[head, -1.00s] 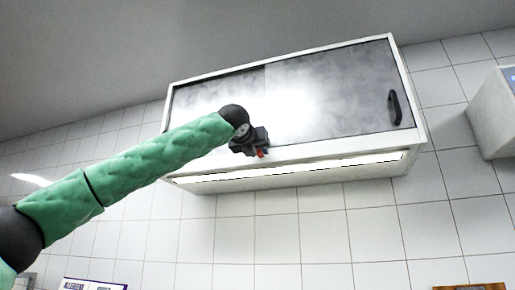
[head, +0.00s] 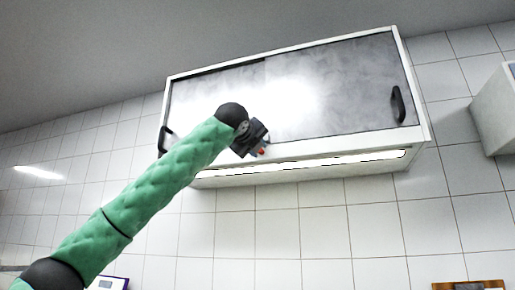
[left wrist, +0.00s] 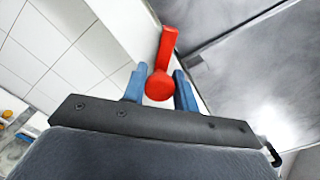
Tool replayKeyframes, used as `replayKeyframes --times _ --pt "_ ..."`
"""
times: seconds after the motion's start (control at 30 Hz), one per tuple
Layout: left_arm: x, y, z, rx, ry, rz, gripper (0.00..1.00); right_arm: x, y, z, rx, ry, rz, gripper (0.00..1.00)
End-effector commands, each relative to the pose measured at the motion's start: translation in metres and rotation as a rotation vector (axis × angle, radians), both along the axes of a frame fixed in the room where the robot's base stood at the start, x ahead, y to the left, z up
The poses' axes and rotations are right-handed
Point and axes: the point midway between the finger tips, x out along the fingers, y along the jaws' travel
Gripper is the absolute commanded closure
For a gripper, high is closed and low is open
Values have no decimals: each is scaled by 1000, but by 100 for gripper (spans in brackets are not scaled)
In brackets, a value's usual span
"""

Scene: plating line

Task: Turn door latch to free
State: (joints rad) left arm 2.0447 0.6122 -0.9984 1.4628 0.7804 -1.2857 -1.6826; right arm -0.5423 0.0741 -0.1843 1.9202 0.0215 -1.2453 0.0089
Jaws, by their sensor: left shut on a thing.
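A red door latch (left wrist: 165,50) sits on the white lower frame of a wall cabinet (head: 345,145). In the left wrist view its round end lies between the two blue fingers of my left gripper (left wrist: 159,86), which is shut on it. In the head view the left gripper (head: 261,149) is at the cabinet's lower edge, tilted, with only a bit of red showing by it. The gripper hides most of the latch there. The cabinet's grey doors (head: 345,85) look closed. My right gripper is not in view.
A dark handle (head: 398,104) is on the right door and another handle (head: 163,139) is at the far left. A white box (head: 495,110) hangs on the tiled wall at the right. The wall below the cabinet is clear.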

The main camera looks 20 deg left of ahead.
Motion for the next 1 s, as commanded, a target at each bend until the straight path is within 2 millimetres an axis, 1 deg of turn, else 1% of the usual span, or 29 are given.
replayKeyframes --times 0.37,0.6,0.8,1.0 --pt "0 1 -2 -359 13 0 94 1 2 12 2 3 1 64" --pt "0 1 -3 -564 20 0 94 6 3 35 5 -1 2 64" --pt "0 1 -3 -695 23 0 94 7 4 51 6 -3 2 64" --pt "0 2 -3 -776 27 1 94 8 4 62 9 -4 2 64"
